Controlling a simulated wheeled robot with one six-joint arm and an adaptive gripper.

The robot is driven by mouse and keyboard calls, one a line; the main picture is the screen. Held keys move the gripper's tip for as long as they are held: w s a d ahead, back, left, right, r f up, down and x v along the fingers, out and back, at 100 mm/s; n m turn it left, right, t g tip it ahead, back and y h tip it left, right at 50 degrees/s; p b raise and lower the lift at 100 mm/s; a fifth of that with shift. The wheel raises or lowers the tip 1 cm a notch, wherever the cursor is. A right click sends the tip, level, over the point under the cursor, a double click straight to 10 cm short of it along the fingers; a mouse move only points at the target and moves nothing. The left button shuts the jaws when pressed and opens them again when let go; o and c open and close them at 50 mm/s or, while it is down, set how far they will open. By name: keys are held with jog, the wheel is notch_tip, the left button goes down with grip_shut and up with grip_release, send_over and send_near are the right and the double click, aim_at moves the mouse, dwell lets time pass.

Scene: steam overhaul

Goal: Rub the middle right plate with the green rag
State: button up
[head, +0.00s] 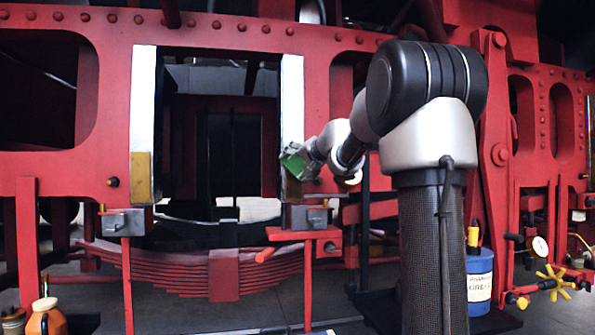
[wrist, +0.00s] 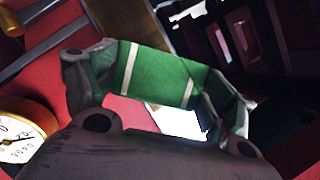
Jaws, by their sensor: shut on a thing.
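My gripper (head: 303,161) is shut on the green rag (head: 292,164), at the right upright of the opening in the red frame. In the wrist view the rag (wrist: 158,74), green with white stripes, spans between the fingers of my gripper (wrist: 155,85). The right upright's face is bright metal above (head: 292,100) and a dull brownish stretch (head: 293,190) shows below the rag. The rag and gripper cover part of this face, around the join of the two stretches. I cannot tell whether the rag touches it.
The left upright (head: 143,100) is bright above and yellow-brown below (head: 140,178). Grey blocks on red stands (head: 308,217) (head: 124,222) stand under both uprights. A red leaf spring (head: 200,270) lies low between them. A blue grease can (head: 479,280) and a gauge (head: 540,246) are at right.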

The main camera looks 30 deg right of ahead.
jog(key=shift+r, duration=2)
jog(key=shift+f, duration=7.9)
jog(key=shift+s+a, duration=0.25)
jog(key=shift+s, duration=0.7)
jog(key=shift+s+a, duration=0.3)
jog(key=shift+s, duration=0.65)
jog(key=shift+s+a, duration=0.25)
jog(key=shift+s, duration=0.7)
jog(key=s, duration=0.1)
jog(key=s+a, duration=0.1)
jog(key=s, duration=0.1)
